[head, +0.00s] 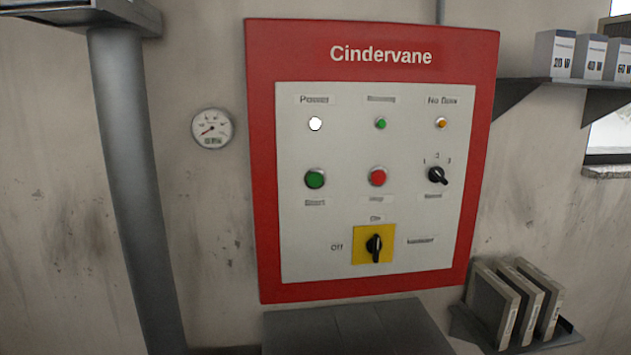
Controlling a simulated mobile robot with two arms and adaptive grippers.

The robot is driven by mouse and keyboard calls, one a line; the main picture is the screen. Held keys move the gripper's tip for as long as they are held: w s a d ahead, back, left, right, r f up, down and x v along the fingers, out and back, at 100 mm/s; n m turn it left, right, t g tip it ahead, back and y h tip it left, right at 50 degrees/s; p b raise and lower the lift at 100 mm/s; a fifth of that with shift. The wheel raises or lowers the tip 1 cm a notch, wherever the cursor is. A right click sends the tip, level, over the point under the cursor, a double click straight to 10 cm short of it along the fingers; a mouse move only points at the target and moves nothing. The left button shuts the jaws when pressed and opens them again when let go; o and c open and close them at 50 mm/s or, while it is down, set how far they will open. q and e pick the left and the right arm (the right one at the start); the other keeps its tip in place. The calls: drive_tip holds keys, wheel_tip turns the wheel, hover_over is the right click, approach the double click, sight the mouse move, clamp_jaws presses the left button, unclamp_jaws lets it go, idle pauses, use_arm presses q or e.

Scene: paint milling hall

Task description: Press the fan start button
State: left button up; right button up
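A red-framed control panel (262,170) headed "Cindervane" is on the wall in the middle of the head view. Its green button (315,179) is at the left of the middle row, over a blurred label that looks like "Start". A red button (378,176) is to its right, and a black selector knob (437,175) is further right. The white "Power" lamp (315,124) looks bright. A small green lamp (381,123) and an orange lamp (441,123) share the top row. A black rotary switch (374,247) sits on a yellow plate below. Neither gripper shows.
A round gauge (212,129) is on the wall left of the panel, beside a grey vertical pipe (148,190). A grey surface (355,330) lies below the panel. Shelves at the right hold boxes (554,54) and upright filters or binders (515,303). Nothing blocks the panel front.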

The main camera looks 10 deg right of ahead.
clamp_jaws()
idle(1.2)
